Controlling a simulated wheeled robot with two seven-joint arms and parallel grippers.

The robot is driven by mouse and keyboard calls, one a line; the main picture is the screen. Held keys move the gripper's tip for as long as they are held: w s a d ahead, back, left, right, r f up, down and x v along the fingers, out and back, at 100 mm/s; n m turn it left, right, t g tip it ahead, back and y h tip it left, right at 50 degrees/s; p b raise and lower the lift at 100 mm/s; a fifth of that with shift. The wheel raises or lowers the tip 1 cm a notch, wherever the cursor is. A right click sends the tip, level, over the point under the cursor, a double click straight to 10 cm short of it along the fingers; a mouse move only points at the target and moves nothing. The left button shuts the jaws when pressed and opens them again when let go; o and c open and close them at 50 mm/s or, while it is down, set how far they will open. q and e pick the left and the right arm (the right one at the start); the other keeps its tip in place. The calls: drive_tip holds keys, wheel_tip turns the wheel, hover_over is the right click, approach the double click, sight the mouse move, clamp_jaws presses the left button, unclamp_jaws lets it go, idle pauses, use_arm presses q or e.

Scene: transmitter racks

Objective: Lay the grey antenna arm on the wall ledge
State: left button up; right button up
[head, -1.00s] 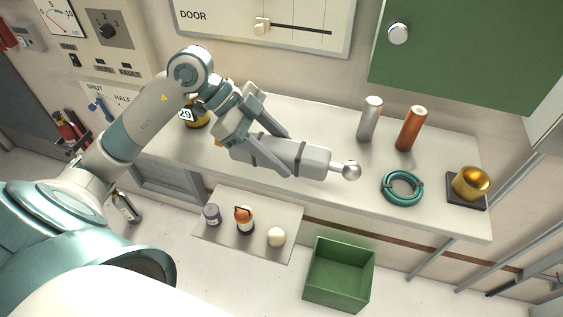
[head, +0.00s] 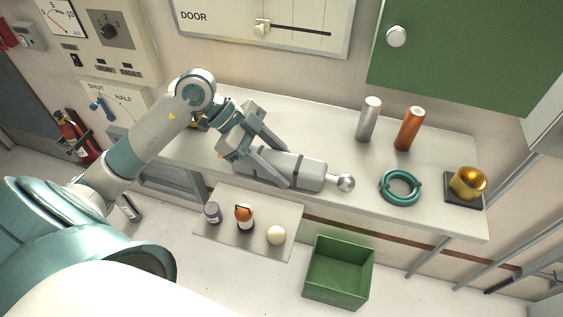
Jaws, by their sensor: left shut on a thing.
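The grey antenna arm (head: 302,172) is a thick grey cylinder with a shiny ball at its right end. It lies lengthwise over the white wall ledge (head: 335,198), near its front edge. My left gripper (head: 278,170) is shut on it, one finger on each side. Whether the arm touches the ledge or hangs just above it, I cannot tell. The left end of the arm is partly hidden by the gripper. My right gripper is not in view.
A silver cylinder (head: 369,120), a copper cylinder (head: 409,129), a teal ring (head: 400,187) and a gold cup (head: 468,183) stand on the ledge to the right. A lower shelf (head: 258,205) holds small items. A green bin (head: 338,272) is on the floor.

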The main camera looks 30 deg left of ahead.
use_arm(q)
drive_tip(key=shift+f, duration=0.1)
drive_tip(key=o, duration=1.2)
drive_tip(key=shift+o, duration=0.9)
drive_tip(key=b+v, duration=0.3)
drive_tip(key=v, duration=0.8)
drive_tip(key=shift+a+r, duration=0.35)
drive_tip(key=shift+r, duration=0.15)
